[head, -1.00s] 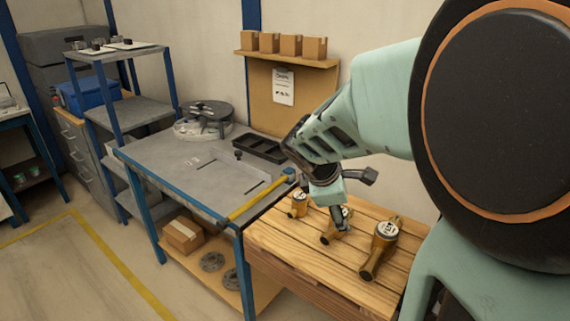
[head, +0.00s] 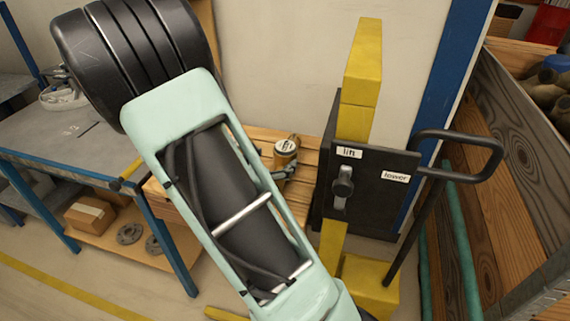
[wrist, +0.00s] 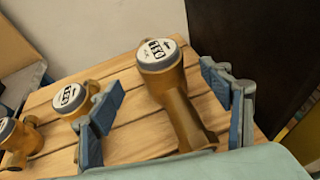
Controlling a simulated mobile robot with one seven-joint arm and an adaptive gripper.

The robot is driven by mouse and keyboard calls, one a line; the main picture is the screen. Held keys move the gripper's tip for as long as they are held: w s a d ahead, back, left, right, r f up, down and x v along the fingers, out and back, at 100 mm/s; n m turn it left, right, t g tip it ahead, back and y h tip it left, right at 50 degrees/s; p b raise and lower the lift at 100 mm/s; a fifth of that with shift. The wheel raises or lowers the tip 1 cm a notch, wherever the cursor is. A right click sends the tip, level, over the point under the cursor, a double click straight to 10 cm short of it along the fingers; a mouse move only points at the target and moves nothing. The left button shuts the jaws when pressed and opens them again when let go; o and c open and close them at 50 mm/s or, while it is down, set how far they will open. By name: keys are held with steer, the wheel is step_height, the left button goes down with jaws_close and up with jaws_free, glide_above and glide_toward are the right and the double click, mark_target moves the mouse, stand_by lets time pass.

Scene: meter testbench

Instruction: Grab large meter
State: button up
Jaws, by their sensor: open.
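The large meter, brass with a round white dial, stands on the slatted wooden bench top. In the wrist view the large meter (wrist: 178,100) is between the two blue-grey fingers of my open gripper (wrist: 163,90), with a gap visible at each side. I cannot tell how deep the fingers reach around it. The head view shows its upper part (head: 286,148); my arm hides most of the gripper and the other meters. A medium meter (wrist: 72,100) sits just outside the left finger, and a small meter (wrist: 18,140) is further left.
The wooden slatted top (wrist: 125,75) holds all the meters. A black panel with "lift" and "lower" labels (head: 375,180) stands right of the bench, with a yellow post (head: 362,75). A cardboard box (wrist: 20,85) is behind the meters. The grey metal table (head: 60,135) is left.

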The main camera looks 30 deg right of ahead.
mark_target(285, 151)
steer(key=x, duration=0.7)
steer(key=shift+d, duration=0.15)
jaws_close()
steer(key=shift+w+r, duration=0.1)
steer(key=shift+r, duration=0.05)
stand_by(0.4)
